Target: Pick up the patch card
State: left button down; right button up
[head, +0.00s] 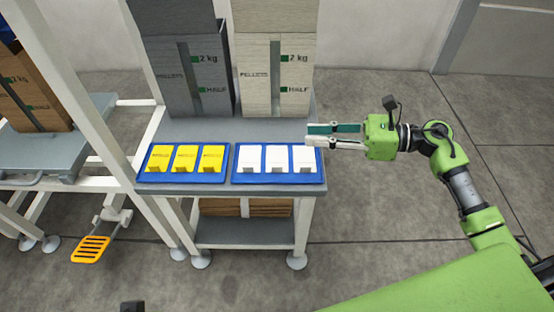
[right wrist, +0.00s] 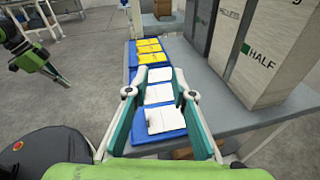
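Three white cards (head: 277,159) stand in a row in a blue tray at the front right of the grey table. Three yellow cards (head: 186,158) are in a second blue tray to their left. No readable label tells which is the patch card. My right gripper (head: 309,136) is open and empty, just right of the white cards, its fingers pointing left. In the right wrist view, the white cards (right wrist: 160,94) show between and beyond the spread fingers. My left gripper (right wrist: 55,76) shows at the left of that view, away from the table; its finger gap is unclear.
A dark grey pellet box (head: 190,75) and a pale pellet box (head: 262,80) stand behind the trays. A white frame post (head: 100,120) rises left of the table (head: 220,190). A yellow pedal (head: 91,249) is on the floor. The floor to the right is clear.

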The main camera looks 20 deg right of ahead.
aim_at(280, 166)
jog(key=s+d+f+n+g+h, duration=0.1)
jog(key=s+d+f+n+g, duration=0.2)
jog(key=f+n+g, duration=0.1)
jog(key=x, duration=1.2)
jog(key=shift+w+a, duration=0.1)
jog(key=shift+a, duration=0.3)
jog(key=shift+c, duration=0.4)
grip_shut()
